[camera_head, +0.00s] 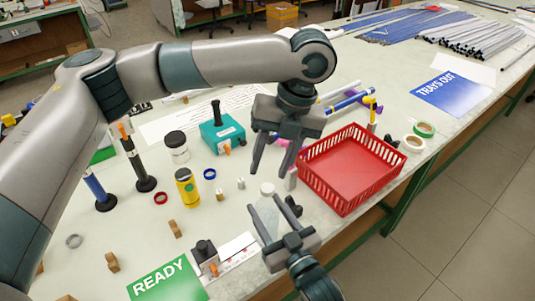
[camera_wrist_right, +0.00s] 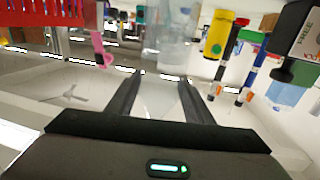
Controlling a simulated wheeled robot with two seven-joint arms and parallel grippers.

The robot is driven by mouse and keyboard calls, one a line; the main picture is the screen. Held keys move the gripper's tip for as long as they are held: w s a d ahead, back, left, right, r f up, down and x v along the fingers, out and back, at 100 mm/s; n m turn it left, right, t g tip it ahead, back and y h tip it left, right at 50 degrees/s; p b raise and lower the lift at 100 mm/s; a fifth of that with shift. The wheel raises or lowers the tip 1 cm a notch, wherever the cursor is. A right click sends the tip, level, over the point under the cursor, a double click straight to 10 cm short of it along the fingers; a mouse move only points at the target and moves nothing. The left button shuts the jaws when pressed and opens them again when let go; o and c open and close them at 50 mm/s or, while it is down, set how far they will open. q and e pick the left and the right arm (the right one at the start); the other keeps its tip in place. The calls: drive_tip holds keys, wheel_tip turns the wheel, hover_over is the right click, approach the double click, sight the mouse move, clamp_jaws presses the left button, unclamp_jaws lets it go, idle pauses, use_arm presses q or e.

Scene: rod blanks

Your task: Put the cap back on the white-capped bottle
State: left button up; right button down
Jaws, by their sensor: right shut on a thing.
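A clear bottle (camera_head: 266,214) stands between the fingers of my right gripper (camera_head: 270,208), which is shut on it. In the right wrist view it is a pale see-through shape (camera_wrist_right: 174,48) beyond the fingers (camera_wrist_right: 160,88). A white cap (camera_head: 267,188) shows at the top of the bottle; I cannot tell whether it is seated fully on the neck. The bottle's lower part is hard to make out.
A red crate (camera_head: 309,173) stands right of the grippers. A yellow bottle (camera_head: 186,190), a blue ring (camera_head: 209,174), small blocks and a teal box (camera_head: 222,134) lie to the left. A black-topped stand (camera_head: 204,252) and green READY sign (camera_head: 165,281) are nearer.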

use_arm(q)
drive_tip(key=n, duration=0.4)
drive_tip(key=shift+r+n, duration=0.15)
drive_tip(key=shift+n, duration=0.25)
drive_tip(key=n, duration=0.4)
drive_tip(key=shift+a+r+h, duration=0.1)
drive_tip(key=shift+h, duration=0.3)
drive_tip(key=n, duration=0.7)
drive_tip(key=shift+r+n+h, duration=0.25)
drive_tip(key=shift+n+h, duration=0.05)
drive_tip(key=n, duration=0.4)
drive_tip(key=shift+a+r+n, duration=0.1)
drive_tip(key=shift+r+n, duration=0.1)
drive_tip(key=shift+n, duration=0.1)
drive_tip(key=n, duration=0.4)
drive_tip(key=shift+r+h, duration=0.2)
drive_tip(key=shift+h, duration=0.2)
drive_tip(key=n, duration=0.4)
drive_tip(key=shift+s+a+r+n+t, duration=0.1)
drive_tip(key=shift+r+n+t, duration=0.05)
drive_tip(key=shift+n+t, duration=0.15)
drive_tip(key=n, duration=0.4)
drive_tip(key=shift+r+h, duration=0.2)
drive_tip(key=shift+h, duration=0.2)
drive_tip(key=shift+f, duration=0.2)
